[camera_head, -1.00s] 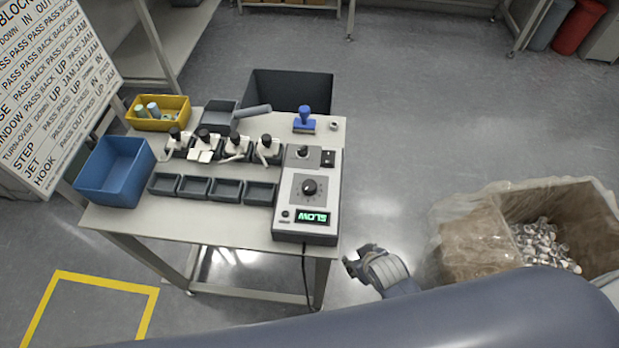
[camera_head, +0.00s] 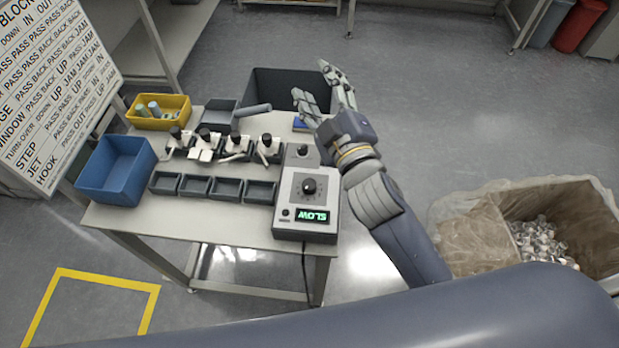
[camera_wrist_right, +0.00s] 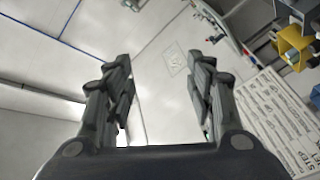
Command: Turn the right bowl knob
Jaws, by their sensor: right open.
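A grey control box (camera_head: 284,218) stands at the right end of the workbench. A black round knob (camera_head: 309,187) sits on its dial face, above a display (camera_head: 313,215) with green letters reading SLOW. A smaller dark knob or lever (camera_head: 302,149) is on the box's far part, partly beside my arm. My right gripper (camera_head: 313,80) is raised above the bench's far right corner, beyond the box and apart from the knob. It is open and empty, fingers pointing up and away. The right wrist view shows the two fingers (camera_wrist_right: 160,75) spread with nothing between. My left gripper is out of view.
The workbench (camera_head: 230,222) also holds a blue bin (camera_head: 118,172), a yellow bin (camera_head: 172,121), several small black trays (camera_head: 228,189) and white-and-black fixtures (camera_head: 237,146). A dark crate (camera_head: 262,84) stands behind. A lined bin of caps (camera_head: 465,240) stands at right.

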